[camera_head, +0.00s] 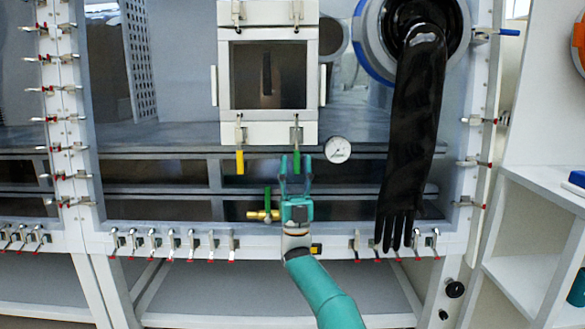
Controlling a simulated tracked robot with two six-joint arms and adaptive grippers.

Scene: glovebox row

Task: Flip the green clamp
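The green clamp (297,137) is on the lower right edge of the small white door frame, its green handle pointing down. My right gripper (296,165) reaches up from below with its two fingers apart, one on each side of the green handle in the picture. I cannot tell whether the fingers touch the handle or are in front of it. My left gripper is not in view.
A yellow-handled clamp (240,160) hangs left of the green one. A round gauge (337,150) is close on the right. A brass valve (262,215) with a green lever is lower left of my gripper. A black glove (412,130) hangs at right.

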